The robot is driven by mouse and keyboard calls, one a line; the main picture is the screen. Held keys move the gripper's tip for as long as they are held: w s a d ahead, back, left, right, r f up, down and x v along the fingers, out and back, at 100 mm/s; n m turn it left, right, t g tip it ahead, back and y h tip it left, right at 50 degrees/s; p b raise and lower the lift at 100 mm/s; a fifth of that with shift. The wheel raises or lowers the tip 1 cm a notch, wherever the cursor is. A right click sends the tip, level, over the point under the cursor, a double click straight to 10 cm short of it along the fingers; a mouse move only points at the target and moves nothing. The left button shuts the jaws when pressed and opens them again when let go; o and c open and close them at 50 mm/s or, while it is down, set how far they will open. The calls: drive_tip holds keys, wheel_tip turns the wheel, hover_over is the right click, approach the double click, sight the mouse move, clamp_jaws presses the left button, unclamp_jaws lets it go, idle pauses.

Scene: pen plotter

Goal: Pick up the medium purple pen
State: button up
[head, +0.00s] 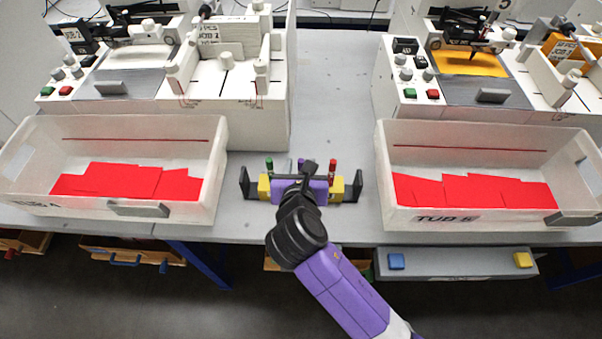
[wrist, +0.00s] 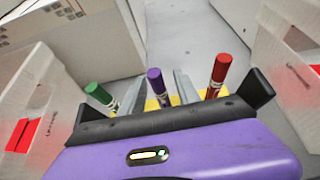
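The purple pen (wrist: 156,86) stands upright between the green pen (wrist: 98,93) and the red pen (wrist: 219,74). In the head view the purple pen (head: 300,163) shows only as a small tip behind my wrist. The pens stand at a yellow holder (head: 338,189), largely hidden by my gripper. My gripper (wrist: 160,75) is over the holder, with one grey finger on each side of the purple pen. The fingers look apart, with a narrow gap to the pen on each side. Their lower ends are hidden.
White tubs with red sheets stand left (head: 215,165) and right (head: 385,165) of the holder. A plotter (head: 245,100) stands behind the left tub, another (head: 400,90) behind the right one. The grey table (head: 335,90) is clear between the plotters.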

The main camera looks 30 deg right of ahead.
drive_tip(key=shift+x, duration=0.9)
drive_tip(key=shift+c, duration=0.2)
drive_tip(key=shift+s, duration=0.1)
clamp_jaws()
drive_tip(key=shift+r, duration=0.1)
wheel_tip(320, 180, up, 20)
drive_tip(key=p, duration=0.2)
